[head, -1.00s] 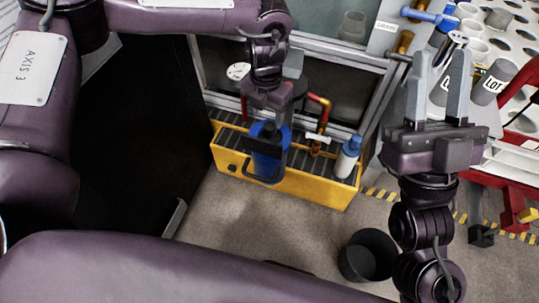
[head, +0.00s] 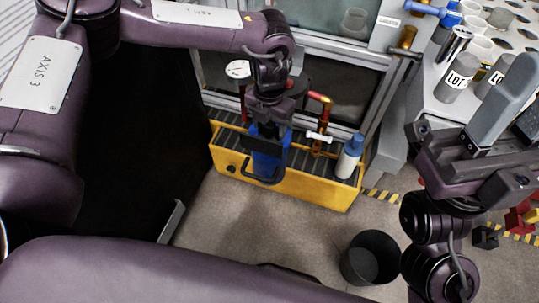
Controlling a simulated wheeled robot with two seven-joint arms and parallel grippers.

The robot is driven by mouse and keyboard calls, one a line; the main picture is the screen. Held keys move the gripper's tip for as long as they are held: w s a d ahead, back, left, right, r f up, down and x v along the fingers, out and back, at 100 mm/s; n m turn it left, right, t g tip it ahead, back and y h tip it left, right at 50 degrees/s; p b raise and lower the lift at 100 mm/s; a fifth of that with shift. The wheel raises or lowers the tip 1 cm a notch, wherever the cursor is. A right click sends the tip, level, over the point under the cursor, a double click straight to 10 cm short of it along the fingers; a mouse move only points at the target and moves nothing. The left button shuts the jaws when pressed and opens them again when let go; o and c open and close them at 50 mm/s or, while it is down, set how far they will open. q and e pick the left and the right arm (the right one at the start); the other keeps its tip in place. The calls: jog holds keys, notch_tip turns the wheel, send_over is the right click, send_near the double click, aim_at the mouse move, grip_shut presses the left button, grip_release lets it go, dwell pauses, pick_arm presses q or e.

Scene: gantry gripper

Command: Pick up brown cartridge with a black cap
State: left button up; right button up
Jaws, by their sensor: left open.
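I cannot clearly make out the brown cartridge with a black cap. A small brown cylinder (head: 406,37) shows at the upper right corner of the cabinet, and I cannot tell whether it is the cartridge. My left gripper (head: 268,128) points down in front of the cabinet, open, just over a blue container with a dark handle (head: 267,168); its fingertips are hard to see against it. My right gripper (head: 520,92) points up at the right edge, partly cut off. One grey finger shows plainly, with nothing seen held there.
A yellow tray (head: 312,192) holds the blue container and a white bottle with a blue cap (head: 349,157). Red pipes and a gauge (head: 238,69) sit at the cabinet front. A black bin (head: 372,257) stands on the floor. Grey cylinders labelled LOT (head: 458,80) stand upper right.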

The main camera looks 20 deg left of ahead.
pick_arm(q)
jog(key=shift+c, duration=0.4)
grip_shut()
